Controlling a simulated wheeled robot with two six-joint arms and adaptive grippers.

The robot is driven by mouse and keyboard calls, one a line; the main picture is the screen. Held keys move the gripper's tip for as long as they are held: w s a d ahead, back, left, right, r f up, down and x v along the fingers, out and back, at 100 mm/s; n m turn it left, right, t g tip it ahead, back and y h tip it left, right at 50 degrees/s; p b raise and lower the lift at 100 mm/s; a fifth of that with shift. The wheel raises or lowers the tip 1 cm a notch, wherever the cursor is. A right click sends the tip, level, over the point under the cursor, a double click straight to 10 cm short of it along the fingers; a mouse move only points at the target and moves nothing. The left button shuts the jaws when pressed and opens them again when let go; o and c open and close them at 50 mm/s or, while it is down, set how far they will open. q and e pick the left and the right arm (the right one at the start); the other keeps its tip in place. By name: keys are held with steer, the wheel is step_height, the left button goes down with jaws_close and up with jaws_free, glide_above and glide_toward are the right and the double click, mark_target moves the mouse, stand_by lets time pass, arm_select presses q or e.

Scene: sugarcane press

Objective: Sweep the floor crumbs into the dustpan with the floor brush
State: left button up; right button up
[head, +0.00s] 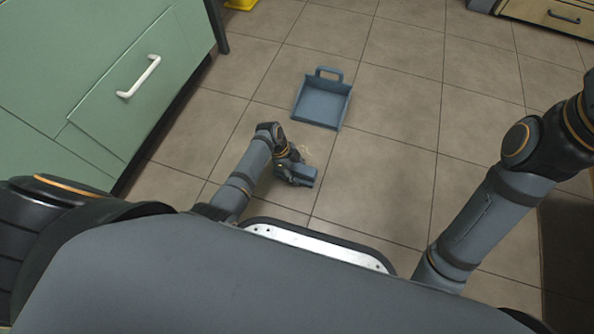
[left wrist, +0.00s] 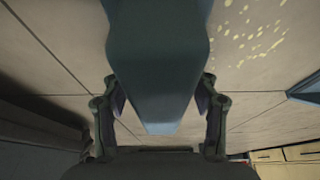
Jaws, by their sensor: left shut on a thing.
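The blue-grey dustpan (head: 321,104) lies on the tiled floor, its handle at the far side. Its corner (left wrist: 306,88) shows at the right edge of the left wrist view. My left gripper (head: 290,166) is low near the floor, on the near side of the dustpan and apart from it. It is shut on the blue-grey floor brush (left wrist: 155,65), whose block (head: 300,174) shows in the head view. Pale crumbs (left wrist: 255,40) lie scattered beside the brush; a few show faintly in the head view (head: 307,155). The brush's bristles are hidden. My right gripper is out of view.
A green cabinet (head: 100,75) with a white handle stands along the left. A yellow object (head: 240,4) is partly visible at the top edge. A wooden drawer unit (head: 548,14) stands at the far right. The floor around the dustpan is otherwise clear.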

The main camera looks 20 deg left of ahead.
mark_target(307, 162)
arm_select(q)
steer(key=shift+w+f+b, duration=0.15)
steer(key=shift+w+b, duration=0.55)
steer(key=shift+w, duration=0.5)
steer(key=shift+w+d+r, duration=0.1)
steer(key=shift+w+r, duration=0.1)
steer(key=shift+w, duration=0.35)
steer(key=shift+w+f+b, duration=0.2)
steer(key=shift+w+b, duration=0.25)
steer(key=shift+b, duration=0.2)
steer(key=shift+w+b, duration=0.85)
steer(key=shift+w, duration=0.4)
